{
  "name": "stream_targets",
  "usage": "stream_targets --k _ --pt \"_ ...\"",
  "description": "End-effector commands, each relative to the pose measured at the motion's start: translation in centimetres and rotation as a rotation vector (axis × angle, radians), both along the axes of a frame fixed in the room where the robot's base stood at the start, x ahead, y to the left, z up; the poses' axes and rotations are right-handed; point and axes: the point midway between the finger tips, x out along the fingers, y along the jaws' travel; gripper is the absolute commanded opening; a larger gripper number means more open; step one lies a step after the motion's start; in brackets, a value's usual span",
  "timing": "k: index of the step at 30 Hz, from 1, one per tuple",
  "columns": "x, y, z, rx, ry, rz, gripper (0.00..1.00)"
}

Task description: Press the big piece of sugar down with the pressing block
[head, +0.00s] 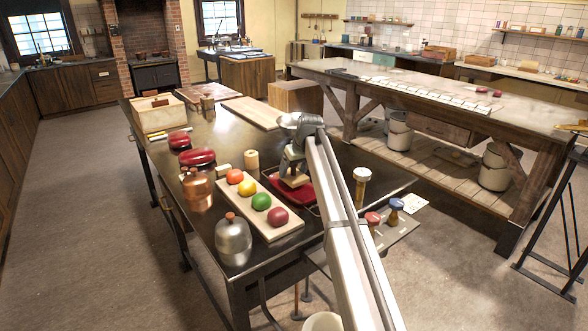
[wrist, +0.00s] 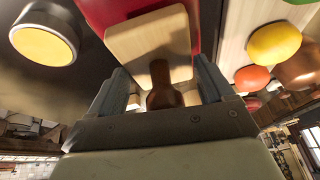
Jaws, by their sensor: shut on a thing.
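The pressing block, a pale wooden block (wrist: 145,40) with a dark brown handle (wrist: 164,88), is in the wrist view between the two fingers. My gripper (wrist: 165,85) is shut on its handle. In the head view my gripper (head: 293,163) is over the red tray (head: 308,197), with the pale block (head: 296,181) below it. The red tray (wrist: 97,12) also shows behind the block in the wrist view. I cannot tell whether the block touches anything beneath it. I cannot make out the big piece of sugar; the block and my arm hide part of the tray.
A wooden board (head: 267,222) with several coloured balls lies left of the tray. A metal canister (head: 233,240), copper pot (head: 197,190) and wooden cylinder (head: 252,160) stand near it. A pale-topped post (head: 361,186) stands to the right. The dark table (head: 225,125) has free room behind.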

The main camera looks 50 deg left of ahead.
Motion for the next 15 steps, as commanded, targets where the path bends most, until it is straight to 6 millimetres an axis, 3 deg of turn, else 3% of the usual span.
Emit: stream_targets --k 15 --pt "0.0 0.0 -1.7 0.003 0.0 0.0 0.4"
